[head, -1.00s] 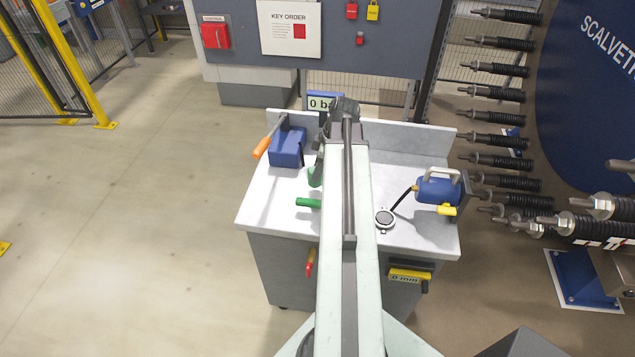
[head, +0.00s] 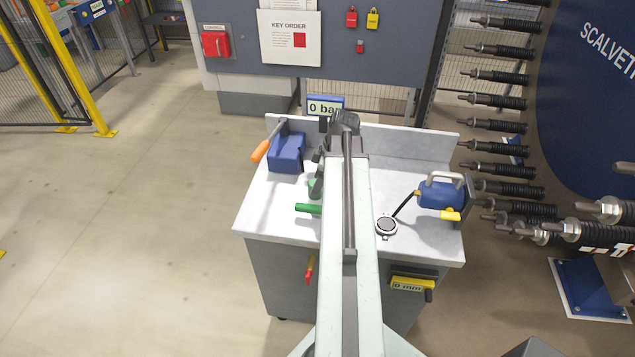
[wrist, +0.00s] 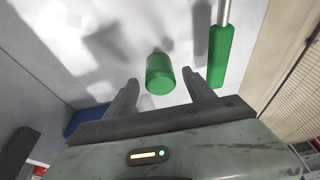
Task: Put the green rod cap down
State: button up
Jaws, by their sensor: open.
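The green rod cap (wrist: 160,72) is a short green cylinder on the white worktop, with one end facing the wrist camera. In the wrist view it lies between the two fingers of my gripper (wrist: 161,80), with a gap on both sides. My gripper is open and not closed on it.
On the white worktop (head: 265,212) stand a blue box with an orange-handled lever (head: 286,152) at the left and a blue pump (head: 438,194) with a round gauge (head: 386,226) at the right. A 0 bar display (head: 325,105) is behind. Black-sleeved rods (head: 500,127) line the right.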

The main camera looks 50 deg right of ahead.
jog(key=p+v, duration=1.1)
jog(key=v, duration=0.1)
